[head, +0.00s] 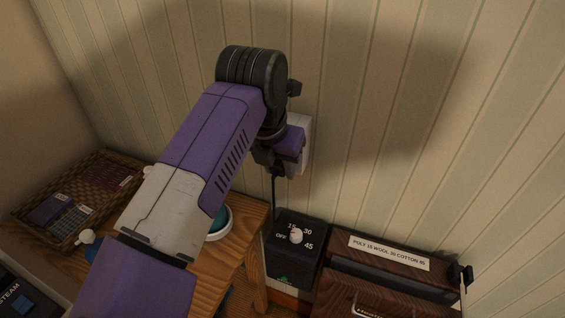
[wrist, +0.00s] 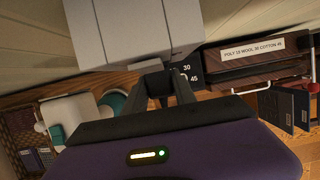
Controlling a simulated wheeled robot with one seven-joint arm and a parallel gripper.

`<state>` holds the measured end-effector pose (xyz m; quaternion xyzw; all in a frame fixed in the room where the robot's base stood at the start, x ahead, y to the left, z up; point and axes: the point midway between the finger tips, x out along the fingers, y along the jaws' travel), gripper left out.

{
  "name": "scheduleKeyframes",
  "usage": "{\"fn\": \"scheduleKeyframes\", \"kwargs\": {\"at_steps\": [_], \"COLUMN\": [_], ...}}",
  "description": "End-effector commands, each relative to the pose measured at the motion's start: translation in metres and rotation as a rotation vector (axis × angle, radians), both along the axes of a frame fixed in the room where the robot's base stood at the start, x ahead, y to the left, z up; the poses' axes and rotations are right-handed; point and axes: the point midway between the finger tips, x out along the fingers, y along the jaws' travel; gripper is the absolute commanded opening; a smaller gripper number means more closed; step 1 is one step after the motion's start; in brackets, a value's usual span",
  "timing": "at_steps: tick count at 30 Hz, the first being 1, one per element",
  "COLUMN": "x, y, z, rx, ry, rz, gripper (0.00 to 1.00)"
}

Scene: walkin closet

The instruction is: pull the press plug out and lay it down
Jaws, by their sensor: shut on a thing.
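My gripper (head: 280,160) is at the wall, right by a pale outlet box (head: 304,145). In the wrist view its dark fingers (wrist: 162,84) are close together just below the grey outlet box (wrist: 140,32). They are shut on the press plug, which is mostly hidden by the fingers. A dark cord (head: 275,190) hangs from the gripper toward the black timer box. I cannot tell whether the plug's pins are still in the outlet.
A black timer box (head: 283,262) with a dial stands below the outlet. A dark wooden press (head: 345,268) with a label is to its right. A wooden stand (head: 240,240) with a teal item in a white dish is to the left, with a wicker tray (head: 115,165) beyond.

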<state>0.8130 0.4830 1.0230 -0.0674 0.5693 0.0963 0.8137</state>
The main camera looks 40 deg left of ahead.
Motion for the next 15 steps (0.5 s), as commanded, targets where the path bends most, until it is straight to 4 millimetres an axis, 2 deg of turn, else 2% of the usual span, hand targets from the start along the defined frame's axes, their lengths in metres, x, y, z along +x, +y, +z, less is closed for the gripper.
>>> {"fn": "scheduleKeyframes", "kwargs": {"at_steps": [1,4,15], "x": [0.0,0.0,-0.0045], "y": [0.0001,0.0001,-0.0003], "z": [0.0003,0.0003,0.0004], "rx": [0.0,0.0,0.0], "ry": [-0.001,0.0,0.0], "rz": [0.0,0.0,0.0], "gripper": [0.18,0.0,0.0]}}
